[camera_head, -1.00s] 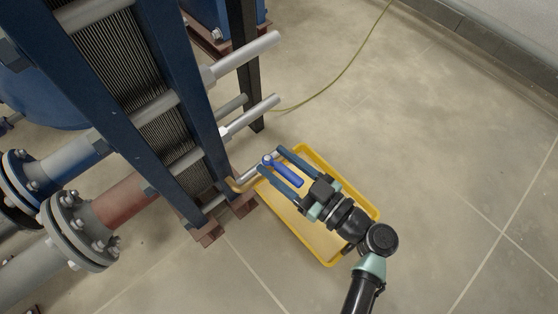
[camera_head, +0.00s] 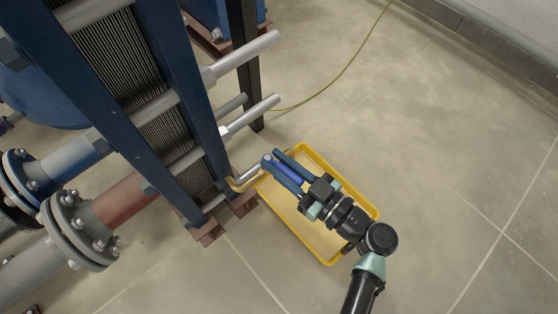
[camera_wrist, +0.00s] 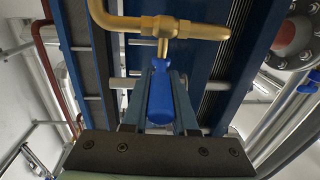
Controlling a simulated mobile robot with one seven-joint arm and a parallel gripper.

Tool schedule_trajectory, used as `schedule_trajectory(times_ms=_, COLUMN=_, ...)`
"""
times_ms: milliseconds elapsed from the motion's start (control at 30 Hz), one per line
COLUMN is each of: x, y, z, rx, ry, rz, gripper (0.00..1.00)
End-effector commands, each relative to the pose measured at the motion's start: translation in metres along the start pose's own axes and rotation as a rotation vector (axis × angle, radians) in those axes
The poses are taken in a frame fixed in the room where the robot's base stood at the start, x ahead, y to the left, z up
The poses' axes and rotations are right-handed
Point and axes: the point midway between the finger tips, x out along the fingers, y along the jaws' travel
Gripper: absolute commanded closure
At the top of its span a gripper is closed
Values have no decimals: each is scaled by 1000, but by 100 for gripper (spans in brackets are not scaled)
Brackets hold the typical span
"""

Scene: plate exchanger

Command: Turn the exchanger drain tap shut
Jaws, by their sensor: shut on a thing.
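The drain tap has a blue lever handle (camera_wrist: 161,96) on a brass stem and brass pipe (camera_wrist: 170,27) in the wrist view. In the wrist view the fingers (camera_wrist: 160,118) flank the handle, which points back toward the palm. The fingers hide part of the handle in the head view.
A yellow tray (camera_head: 330,262) lies on the floor under my gripper. The blue-framed plate exchanger (camera_head: 160,80) stands at the left, with flanged pipes (camera_head: 75,230) beside it. A yellow-green hose (camera_head: 345,70) runs along the floor. The floor at right is clear.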

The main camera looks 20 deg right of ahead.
Motion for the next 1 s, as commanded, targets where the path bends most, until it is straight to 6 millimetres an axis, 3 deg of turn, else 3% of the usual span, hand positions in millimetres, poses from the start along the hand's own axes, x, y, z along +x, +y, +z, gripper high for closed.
schedule_trajectory(times_ms=1000, x=0, y=-3, z=1, rx=3, ry=0, rz=31, gripper=100)
